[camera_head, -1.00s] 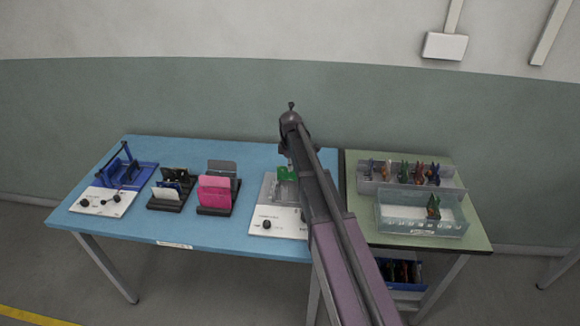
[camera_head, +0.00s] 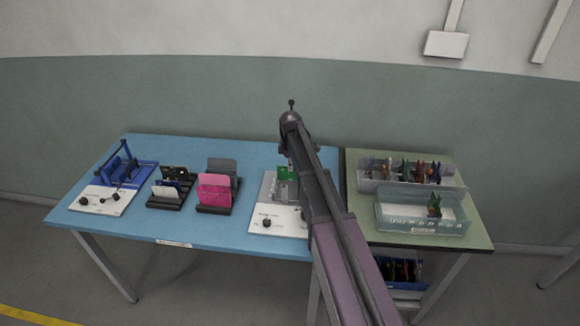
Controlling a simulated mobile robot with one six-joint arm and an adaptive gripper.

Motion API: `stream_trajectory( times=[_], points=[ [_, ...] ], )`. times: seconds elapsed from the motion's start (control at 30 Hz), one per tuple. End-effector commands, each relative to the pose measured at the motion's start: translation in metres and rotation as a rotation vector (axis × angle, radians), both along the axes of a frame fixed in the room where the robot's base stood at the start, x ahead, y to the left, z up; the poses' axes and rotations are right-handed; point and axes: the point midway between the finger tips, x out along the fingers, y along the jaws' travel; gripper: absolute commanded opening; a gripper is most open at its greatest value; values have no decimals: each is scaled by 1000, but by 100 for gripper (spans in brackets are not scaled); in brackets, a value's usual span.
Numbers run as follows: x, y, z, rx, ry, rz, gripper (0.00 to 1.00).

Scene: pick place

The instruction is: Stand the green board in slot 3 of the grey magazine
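A green board (camera_head: 286,173) stands in a fixture with a white front panel (camera_head: 280,219) near the right end of the blue table. My arm passes just right of the board and covers part of the fixture. My gripper's fingers cannot be made out behind my arm, so whether they touch the board is hidden. A grey slotted holder with several coloured boards, apparently the grey magazine (camera_head: 456,182), stands at the back of the green table on the right. Its slot numbers are too small to read.
A clear tray (camera_head: 400,222) with a board in it stands before the grey holder. Dark racks hold pink (camera_head: 214,190) and white (camera_head: 164,193) pieces on the blue table (camera_head: 140,225). A blue fixture (camera_head: 140,172) is at far left. A blue bin (camera_head: 408,289) sits below the green table (camera_head: 450,241).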

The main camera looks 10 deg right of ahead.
Motion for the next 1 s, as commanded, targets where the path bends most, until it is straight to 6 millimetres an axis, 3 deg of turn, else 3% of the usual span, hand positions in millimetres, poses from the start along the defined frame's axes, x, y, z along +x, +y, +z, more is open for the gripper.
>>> stream_trajectory(
  times=[1.0],
  points=[
    [0,-1,-16,0,0,-1,0]
  ],
)
